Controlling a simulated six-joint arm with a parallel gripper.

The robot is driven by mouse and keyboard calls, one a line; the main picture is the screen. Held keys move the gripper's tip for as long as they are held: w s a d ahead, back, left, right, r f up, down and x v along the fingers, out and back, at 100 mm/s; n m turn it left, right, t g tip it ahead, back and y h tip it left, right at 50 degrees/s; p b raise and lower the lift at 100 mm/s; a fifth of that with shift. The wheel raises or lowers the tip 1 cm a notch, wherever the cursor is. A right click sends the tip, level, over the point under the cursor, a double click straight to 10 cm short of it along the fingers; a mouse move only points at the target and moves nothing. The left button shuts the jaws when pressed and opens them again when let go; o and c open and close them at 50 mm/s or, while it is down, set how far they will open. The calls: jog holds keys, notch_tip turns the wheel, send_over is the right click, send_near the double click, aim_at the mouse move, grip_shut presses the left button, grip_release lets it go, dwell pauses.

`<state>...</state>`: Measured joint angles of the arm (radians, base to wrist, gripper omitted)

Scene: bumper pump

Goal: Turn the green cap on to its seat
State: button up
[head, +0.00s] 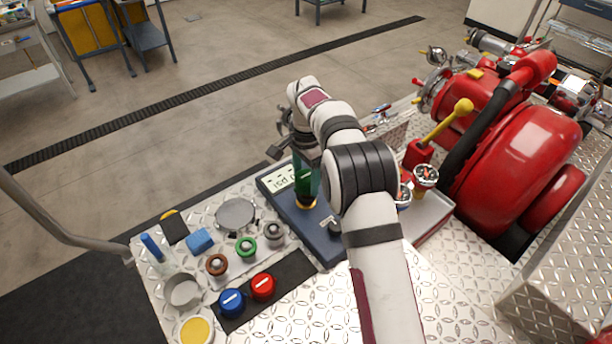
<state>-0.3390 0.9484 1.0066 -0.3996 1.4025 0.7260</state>
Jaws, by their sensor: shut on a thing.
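A tall dark green piece (306,180), which I take as the green cap, is upright below the wrist of my arm. A gold and black ring (306,203) shows at its foot, over a dark blue box with a "psi" display (281,179); it looks like the seat, but I cannot tell if the cap touches it or is threaded on. My gripper (286,147) is at the upper end of the green piece, shut on it. The arm partly hides the fingers and the grip.
Left of the box are a grey disc (237,216), a green-ringed fitting (246,247), a brown-ringed one (217,264), and blue (231,302) and red (263,287) knobs. Gauges (425,176), a yellow-tipped lever (462,107) and a red pump (520,160) are on the right.

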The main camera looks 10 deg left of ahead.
jog(key=shift+f, duration=1.2)
dwell(1.1)
jog(key=m, duration=0.4)
jog(key=shift+m, duration=0.4)
jog(key=m, duration=0.3)
jog(key=shift+m, duration=0.3)
jog(key=m, duration=0.9)
jog(key=shift+m, duration=0.3)
jog(key=o, duration=1.6)
jog(key=shift+c, duration=0.2)
jog(key=shift+r, duration=0.1)
